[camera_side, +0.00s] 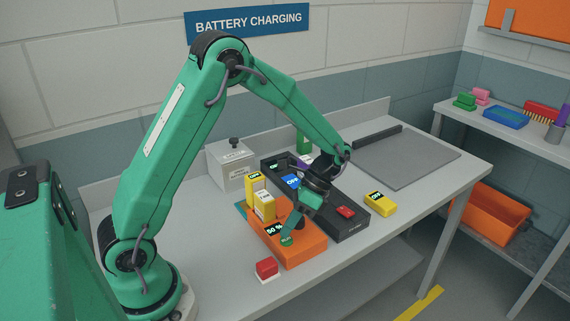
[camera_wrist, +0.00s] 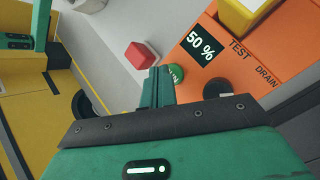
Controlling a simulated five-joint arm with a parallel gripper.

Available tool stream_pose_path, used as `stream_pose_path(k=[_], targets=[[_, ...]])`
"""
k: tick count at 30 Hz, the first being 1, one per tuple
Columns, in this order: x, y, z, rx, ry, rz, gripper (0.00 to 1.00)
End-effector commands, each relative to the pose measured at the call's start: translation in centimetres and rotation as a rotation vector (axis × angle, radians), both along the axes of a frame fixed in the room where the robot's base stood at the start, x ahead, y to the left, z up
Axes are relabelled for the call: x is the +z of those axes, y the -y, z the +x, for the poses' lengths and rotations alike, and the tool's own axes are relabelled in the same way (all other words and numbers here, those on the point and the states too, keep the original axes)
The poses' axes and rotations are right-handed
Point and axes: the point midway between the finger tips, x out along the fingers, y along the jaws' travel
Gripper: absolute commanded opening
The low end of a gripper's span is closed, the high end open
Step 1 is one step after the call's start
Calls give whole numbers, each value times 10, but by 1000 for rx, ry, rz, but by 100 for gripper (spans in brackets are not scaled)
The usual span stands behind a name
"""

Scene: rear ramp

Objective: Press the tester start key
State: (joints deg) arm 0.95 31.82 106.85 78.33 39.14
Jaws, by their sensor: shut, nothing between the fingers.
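The orange tester (camera_side: 302,250) sits on the bench with a "50 %" display (camera_side: 274,231). In the wrist view its face (camera_wrist: 240,50) carries the words TEST and DRAIN. A round green key (camera_wrist: 176,73) with partly hidden lettering is on it, beside a round black key (camera_wrist: 217,88). My gripper (camera_side: 289,236) is shut and empty, pointing down at the tester's front part. In the wrist view the fingertips (camera_wrist: 157,72) are right beside the green key and cover part of it. I cannot tell whether they touch it.
A yellow battery (camera_side: 264,206) stands in the tester. A red block on a white base (camera_side: 267,268) sits in front. Behind is a black charger (camera_side: 352,228) with a red key; a yellow battery (camera_side: 380,204) lies right of it. A grey mat (camera_side: 405,157) leaves free room at right.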

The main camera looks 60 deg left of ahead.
Motion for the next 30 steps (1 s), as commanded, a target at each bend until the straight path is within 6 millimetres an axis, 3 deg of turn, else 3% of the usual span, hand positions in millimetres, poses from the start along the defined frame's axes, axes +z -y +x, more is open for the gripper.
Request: stream_pose_path(k=[30], targets=[[-10, 2, 0, -3, 0, 3, 0]])
